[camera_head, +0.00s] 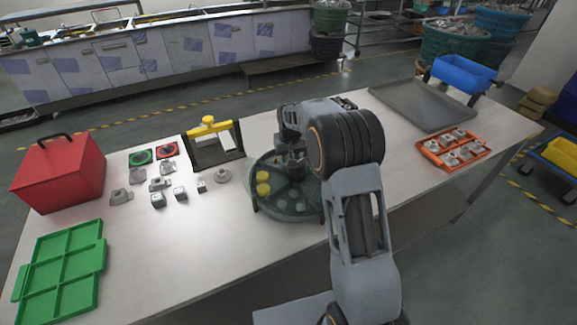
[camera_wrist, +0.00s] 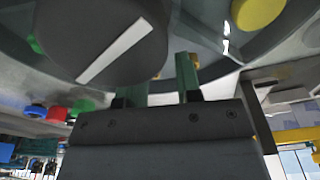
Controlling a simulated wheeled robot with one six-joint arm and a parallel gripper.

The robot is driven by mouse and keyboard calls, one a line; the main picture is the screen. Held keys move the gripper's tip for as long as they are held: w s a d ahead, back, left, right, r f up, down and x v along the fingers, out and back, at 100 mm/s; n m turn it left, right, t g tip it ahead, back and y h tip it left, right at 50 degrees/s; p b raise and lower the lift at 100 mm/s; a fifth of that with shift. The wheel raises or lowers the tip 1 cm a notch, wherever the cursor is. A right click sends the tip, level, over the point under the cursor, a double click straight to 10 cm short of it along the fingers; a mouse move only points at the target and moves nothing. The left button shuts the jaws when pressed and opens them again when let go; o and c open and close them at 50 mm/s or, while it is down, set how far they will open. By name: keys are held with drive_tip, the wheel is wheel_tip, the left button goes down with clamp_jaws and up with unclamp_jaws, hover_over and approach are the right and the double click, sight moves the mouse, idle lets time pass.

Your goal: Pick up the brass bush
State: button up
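Two yellow round pieces, one of which may be the brass bush (camera_head: 263,189), sit at the left inside the round tank (camera_head: 306,207) in the head view. A yellow round piece (camera_wrist: 258,12) also shows at the top of the wrist view; I cannot tell whether it is the bush. My gripper (camera_head: 297,165) is over the tank, to the right of the yellow pieces, partly hidden by my arm. In the wrist view its two fingers (camera_wrist: 158,82) stand apart, with no held piece visible between them. A large dark round body with a white stripe (camera_wrist: 105,45) partly covers the left finger.
Left of the tank are a yellow-handled stand (camera_head: 214,145), several small grey parts (camera_head: 180,193), a red box (camera_head: 60,174) and a green divided tray (camera_head: 62,270). At right are an orange tray (camera_head: 430,146) and a grey tray (camera_head: 420,104). The table's front middle is clear.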

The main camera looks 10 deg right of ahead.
drive_tip(key=shift+w+f+p, duration=0.15)
drive_tip(key=shift+f+p, duration=0.05)
drive_tip(key=shift+f, duration=0.85)
drive_tip(key=shift+w+f+p, duration=0.1)
drive_tip(key=shift+f+p, duration=0.1)
drive_tip(key=shift+f, duration=0.8)
clamp_jaws()
